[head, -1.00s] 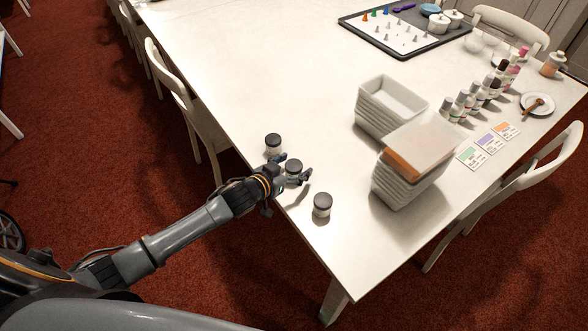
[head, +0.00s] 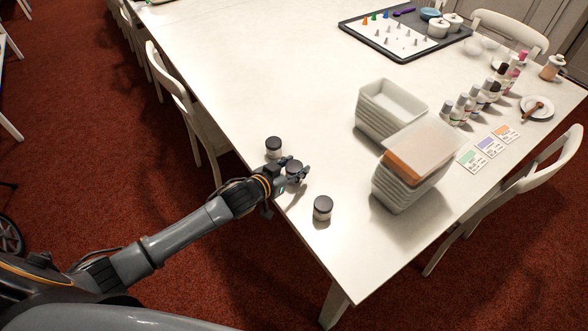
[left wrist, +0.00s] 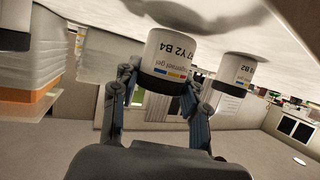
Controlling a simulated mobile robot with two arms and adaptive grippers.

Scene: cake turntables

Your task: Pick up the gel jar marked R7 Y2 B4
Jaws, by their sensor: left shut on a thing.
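Three small jars with dark lids and pale bodies stand near the table's left edge in the head view. My left gripper (head: 297,174) is shut around the middle jar (head: 294,167), with one finger on each side. In the left wrist view this jar (left wrist: 171,58) sits between the fingers (left wrist: 160,100); its label reads "7 Y2 B4", with the first part cut off. I cannot tell if it is clear of the table. The back jar (head: 274,148) shows a label ending "B2" in the left wrist view (left wrist: 235,72). The front jar (head: 322,208) stands apart. My right gripper is not in view.
Stacked white trays (head: 376,120) and a second stack with an orange-sided block on top (head: 414,152) stand right of the jars. Bottles (head: 468,103), colour cards (head: 472,158) and a dark tray (head: 372,45) lie farther off. A chair (head: 170,80) stands at the left edge.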

